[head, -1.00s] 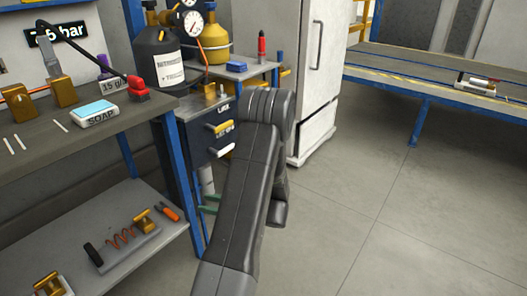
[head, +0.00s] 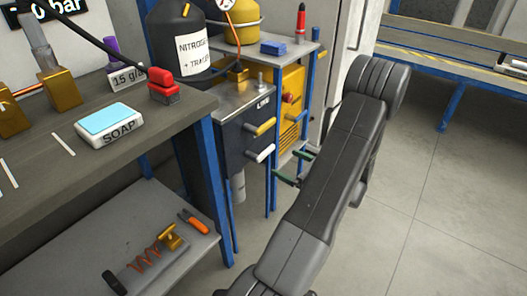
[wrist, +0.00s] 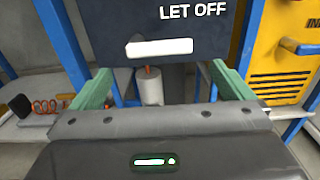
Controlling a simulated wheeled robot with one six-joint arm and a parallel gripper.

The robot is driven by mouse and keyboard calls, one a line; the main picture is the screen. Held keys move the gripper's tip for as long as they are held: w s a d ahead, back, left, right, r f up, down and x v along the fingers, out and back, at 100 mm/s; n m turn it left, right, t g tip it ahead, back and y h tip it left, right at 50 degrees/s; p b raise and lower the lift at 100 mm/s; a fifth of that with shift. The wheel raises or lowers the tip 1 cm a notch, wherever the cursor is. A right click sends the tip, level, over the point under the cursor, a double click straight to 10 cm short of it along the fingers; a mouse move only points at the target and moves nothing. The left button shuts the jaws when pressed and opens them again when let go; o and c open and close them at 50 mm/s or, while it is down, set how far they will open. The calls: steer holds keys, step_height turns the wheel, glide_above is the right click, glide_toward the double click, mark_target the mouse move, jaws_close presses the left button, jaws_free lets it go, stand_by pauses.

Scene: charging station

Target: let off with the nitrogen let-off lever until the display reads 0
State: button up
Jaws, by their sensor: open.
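The let-off lever, a white bar (head: 260,153), sticks out of a dark panel (head: 238,140) below a yellow lever (head: 262,127). The wrist view shows the white bar (wrist: 160,48) ahead, beside the words LET OFF (wrist: 192,12). My gripper (head: 286,164) has green fingers, spread apart and empty, a little below and to the right of the white lever. In the wrist view, my gripper (wrist: 163,82) has its fingers on both sides, with the lever beyond them and higher. The display (head: 55,6) is cut off at the top; "bar" shows, but its full number cannot be read.
A bench (head: 95,165) with a soap box (head: 110,125) and a red clip (head: 162,85) stands at left. A black nitrogen bottle (head: 182,40) stands behind the panel. A yellow cabinet (wrist: 285,50) is at right. Blue posts flank the panel. The floor at right is clear.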

mark_target(268, 154)
steer(key=b+x, duration=0.2)
steer(key=x, duration=0.8)
steer(key=shift+s, duration=0.1)
steer(key=c, duration=1.1)
steer(key=shift+o, duration=0.2)
steer(key=shift+d, duration=0.1)
